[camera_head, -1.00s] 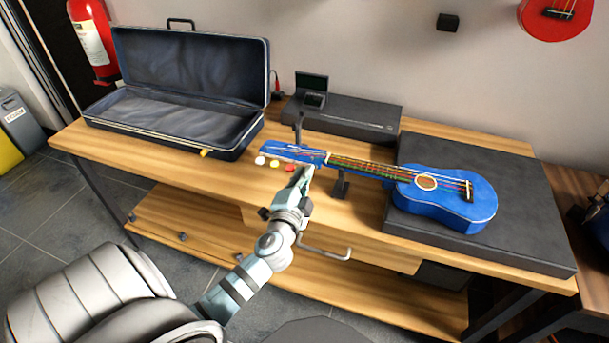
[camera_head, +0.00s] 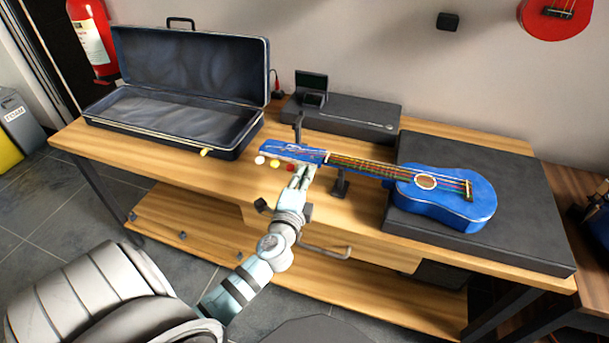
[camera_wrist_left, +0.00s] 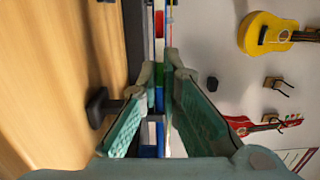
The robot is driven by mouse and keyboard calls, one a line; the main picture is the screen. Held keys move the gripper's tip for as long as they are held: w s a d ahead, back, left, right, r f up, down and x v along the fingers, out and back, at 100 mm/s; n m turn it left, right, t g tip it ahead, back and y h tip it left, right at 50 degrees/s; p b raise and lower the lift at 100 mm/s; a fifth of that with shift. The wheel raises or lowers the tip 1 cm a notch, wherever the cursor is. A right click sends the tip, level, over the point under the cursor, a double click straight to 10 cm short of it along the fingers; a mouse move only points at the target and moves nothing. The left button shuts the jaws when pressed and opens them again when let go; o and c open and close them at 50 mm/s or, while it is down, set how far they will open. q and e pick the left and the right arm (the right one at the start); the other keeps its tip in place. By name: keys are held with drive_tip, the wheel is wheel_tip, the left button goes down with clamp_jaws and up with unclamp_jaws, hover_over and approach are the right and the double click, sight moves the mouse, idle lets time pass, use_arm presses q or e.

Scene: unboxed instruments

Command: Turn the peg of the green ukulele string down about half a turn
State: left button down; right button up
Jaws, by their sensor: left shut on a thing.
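The blue ukulele (camera_head: 440,198) lies with its body on a dark pad and its headstock (camera_head: 290,151) pointing left. A white peg (camera_head: 259,160), a yellow peg (camera_head: 275,165) and a red peg (camera_head: 290,168) stick out along the headstock's near edge. My left gripper (camera_head: 304,172) is at that edge, just right of the red peg, shut on the green peg, which its fingers hide. In the left wrist view, the fingertips (camera_wrist_left: 161,80) close together in line with the headstock and coloured strings. My right gripper is not in view.
A black neck support (camera_head: 340,187) stands right of my gripper. An open dark case (camera_head: 240,135) is at the back left. A black box (camera_head: 350,118) with a small screen device (camera_head: 312,88) is behind. The dark pad (camera_head: 530,235) fills the right side.

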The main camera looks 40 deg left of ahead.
use_arm(q)
drive_tip(key=c, duration=1.8)
unclamp_jaws()
drive_tip(key=shift+s, duration=0.1)
drive_tip(key=v, duration=1.2)
